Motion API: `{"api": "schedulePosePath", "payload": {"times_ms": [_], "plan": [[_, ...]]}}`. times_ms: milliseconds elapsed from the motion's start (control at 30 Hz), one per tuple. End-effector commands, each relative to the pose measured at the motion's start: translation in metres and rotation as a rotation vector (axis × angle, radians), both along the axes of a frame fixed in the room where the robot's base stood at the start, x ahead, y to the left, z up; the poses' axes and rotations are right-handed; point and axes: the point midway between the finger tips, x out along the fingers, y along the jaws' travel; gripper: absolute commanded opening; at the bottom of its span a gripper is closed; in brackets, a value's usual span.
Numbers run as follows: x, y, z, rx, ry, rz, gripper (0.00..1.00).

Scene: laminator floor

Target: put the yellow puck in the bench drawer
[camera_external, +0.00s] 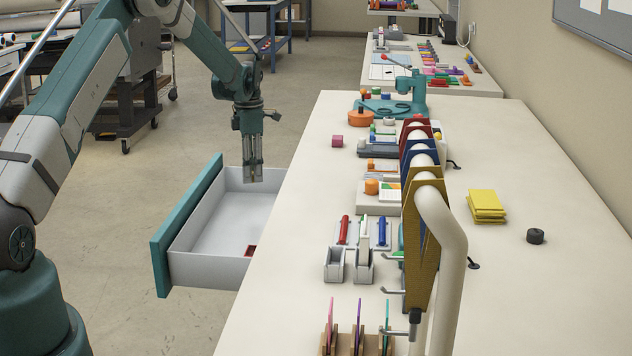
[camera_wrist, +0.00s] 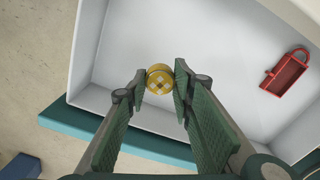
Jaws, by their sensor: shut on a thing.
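My gripper (camera_external: 253,178) hangs over the open bench drawer (camera_external: 205,270), near its far end. The puck cannot be made out in the external view. The drawer has white inner walls and a teal front and is pulled out from the bench's left side. Its white inside (camera_wrist: 125,45) shows below the puck in the wrist view.
A red open-framed item (camera_wrist: 285,73) lies in the drawer, by the bench side (camera_external: 250,250). The rest of the visible drawer floor is clear. The bench top (camera_external: 265,315) carries tape dispensers, coloured upright panels, a teal press (camera_external: 400,95) and yellow sheets (camera_external: 486,205).

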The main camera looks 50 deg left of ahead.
Motion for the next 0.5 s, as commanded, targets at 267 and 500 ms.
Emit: {"api": "schedulePosePath", "payload": {"times_ms": [267,500], "plan": [[0.000,0.000,-0.032,0.000,0.000,0.000,0.13],[0.000,0.000,-0.058,0.000,0.000,0.000,0.13]]}}
